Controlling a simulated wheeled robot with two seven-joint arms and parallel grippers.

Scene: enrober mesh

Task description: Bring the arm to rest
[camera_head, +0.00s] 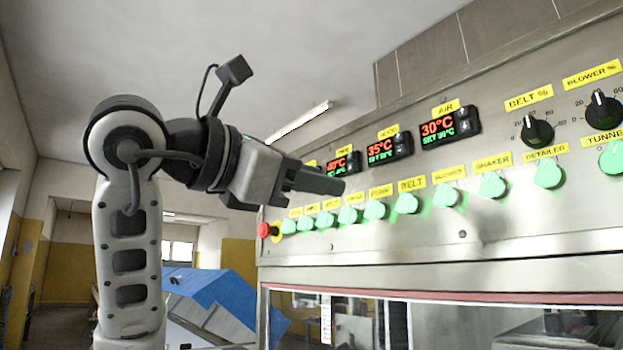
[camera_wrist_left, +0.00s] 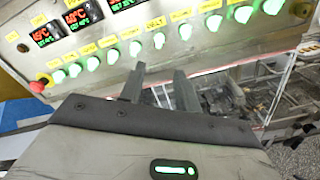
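My left arm rises at the left of the head view and bends over to the right. My left gripper (camera_head: 335,184) is raised in front of the steel control panel (camera_head: 530,215), and its fingers point right toward the panel. In the left wrist view the two dark fingers of my left gripper (camera_wrist_left: 159,75) stand apart with nothing between them. In the picture they overlap the panel's lower edge; I cannot tell how near they are to it. My right gripper is in neither view.
The panel carries a row of green-lit knobs (camera_head: 407,203), temperature displays (camera_head: 450,127), black dials (camera_head: 538,131) and a red emergency button (camera_head: 265,229). Below it is a glazed opening (camera_head: 450,325). A blue-covered machine (camera_head: 215,296) stands behind my arm.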

